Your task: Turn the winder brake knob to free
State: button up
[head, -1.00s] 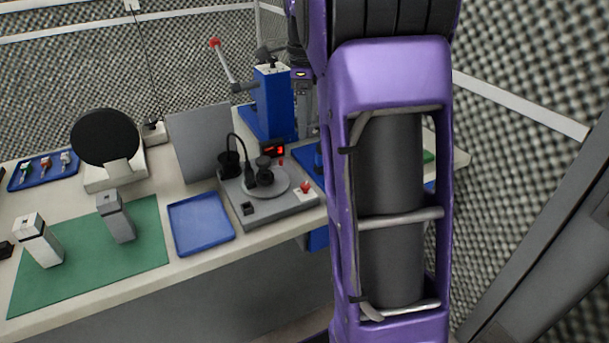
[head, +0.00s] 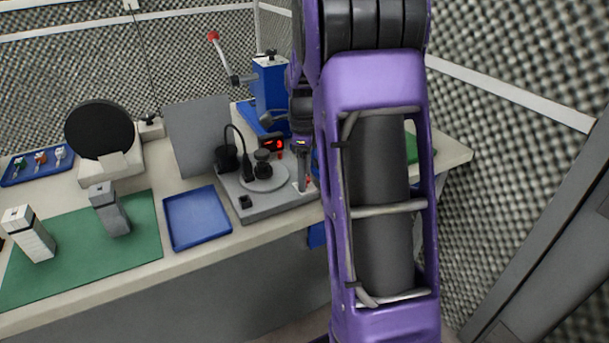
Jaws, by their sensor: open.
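The winder (head: 262,208) is a grey box near the table's front edge, with a round grey plate and dark spool parts on top. A small red knob (head: 308,181) on a pale plate sits at its right front corner; I take it for the brake knob. My gripper (head: 302,187) points down right at this knob and partly covers it and its plate. The jaws are open, but the gap between the fingers is too small to make out. I cannot tell whether they touch the knob or which way it is set.
A red-lit display (head: 272,144) stands behind the winder. A blue press (head: 270,92) with a red-tipped lever rises at the back. A blue tray (head: 197,218) and green mat (head: 82,250) lie to the left. My arm hides the table's right part.

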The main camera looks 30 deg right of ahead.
jog(key=shift+c, duration=0.2)
grip_shut()
jog(key=shift+n, duration=0.4)
jog(key=n+p, duration=0.2)
jog(key=shift+r+n, duration=0.1)
jog(key=shift+n, duration=0.3)
jog(key=n+p, duration=0.2)
jog(key=n, duration=0.3)
jog(key=n+p, duration=0.1)
jog(key=n, duration=0.8)
jog(key=shift+s+p, duration=0.1)
jog(key=shift+p, duration=0.2)
jog(key=shift+n, duration=0.3)
